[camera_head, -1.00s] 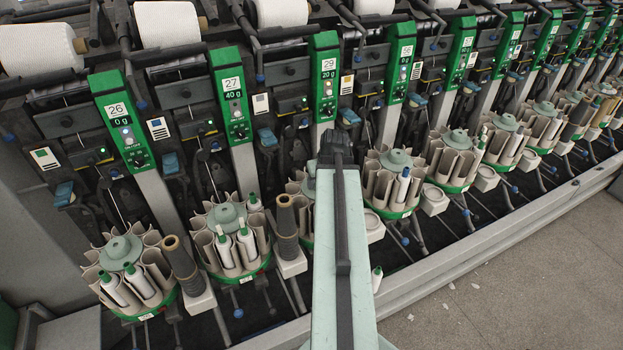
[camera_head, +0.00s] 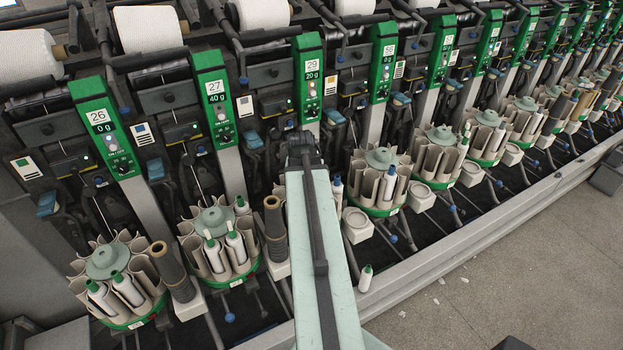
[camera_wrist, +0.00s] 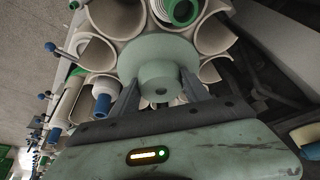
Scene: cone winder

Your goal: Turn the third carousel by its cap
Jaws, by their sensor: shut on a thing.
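In the wrist view, the round pale-green cap (camera_wrist: 155,51) of a carousel sits between the two fingers of my gripper (camera_wrist: 159,84), which is shut on it. Beige pockets (camera_wrist: 117,18) ring the cap; a green-rimmed tube (camera_wrist: 181,10) stands in one. A white bobbin (camera_head: 337,196) shows just right of my arm there. My gripper is hidden in the head view.
Left of my arm stand the first carousel (camera_head: 107,262) and the second carousel (camera_head: 213,221), with a brown tube (camera_head: 275,230) close by. The fourth carousel (camera_head: 380,158) is to the right. A white bobbin (camera_head: 365,279) stands near the front rail (camera_head: 405,277). Floor beyond the rail is mostly clear.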

